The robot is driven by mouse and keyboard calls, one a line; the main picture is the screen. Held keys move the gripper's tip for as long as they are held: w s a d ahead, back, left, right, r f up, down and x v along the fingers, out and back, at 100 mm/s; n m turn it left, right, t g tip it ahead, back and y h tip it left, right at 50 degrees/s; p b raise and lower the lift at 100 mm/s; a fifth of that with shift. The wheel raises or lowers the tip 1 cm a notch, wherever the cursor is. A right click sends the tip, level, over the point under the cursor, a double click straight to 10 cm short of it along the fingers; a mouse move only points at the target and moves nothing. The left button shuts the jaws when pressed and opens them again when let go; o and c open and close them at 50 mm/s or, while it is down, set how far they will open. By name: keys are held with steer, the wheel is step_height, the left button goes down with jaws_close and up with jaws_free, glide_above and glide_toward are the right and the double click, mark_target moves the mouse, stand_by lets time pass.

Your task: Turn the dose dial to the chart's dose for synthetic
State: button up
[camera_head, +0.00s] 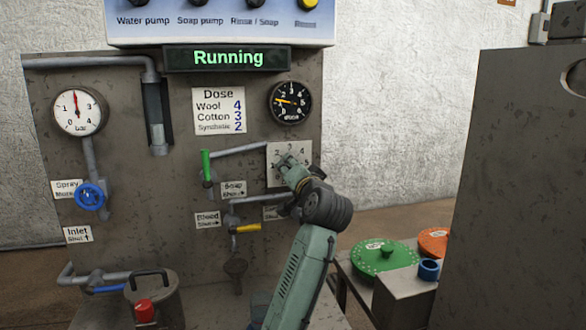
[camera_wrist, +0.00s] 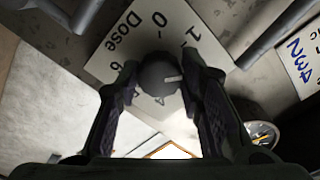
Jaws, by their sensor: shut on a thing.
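The dose dial is a dark round knob (camera_wrist: 154,72) with a white pointer mark, on a pale numbered plate (camera_wrist: 106,68). My gripper (camera_wrist: 160,82) is shut on the knob, one finger on each side. In the wrist view the mark points right, toward the right finger; the numeral there is hidden. The numerals 0, 1 and 6 show around the knob. In the head view the plate (camera_head: 274,149) is partly covered by my gripper (camera_head: 288,164). The dose chart (camera_head: 219,111) reads Wool 4, Cotton 3, Synthetic 2.
A black gauge (camera_head: 290,103) above the dial has a yellow needle pointing left. The display (camera_head: 227,59) reads "Running". A green-handled valve (camera_head: 206,165) and a yellow-handled valve (camera_head: 246,228) are left of my arm. A green lid (camera_head: 372,262) lies at lower right.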

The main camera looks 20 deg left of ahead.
steer(key=shift+m, duration=0.6)
steer(key=o, duration=1.2)
steer(key=shift+c, duration=0.2)
steer(key=shift+s, duration=0.1)
steer(key=v, duration=1.2)
steer(key=v, duration=0.9)
steer(key=shift+p, duration=0.4)
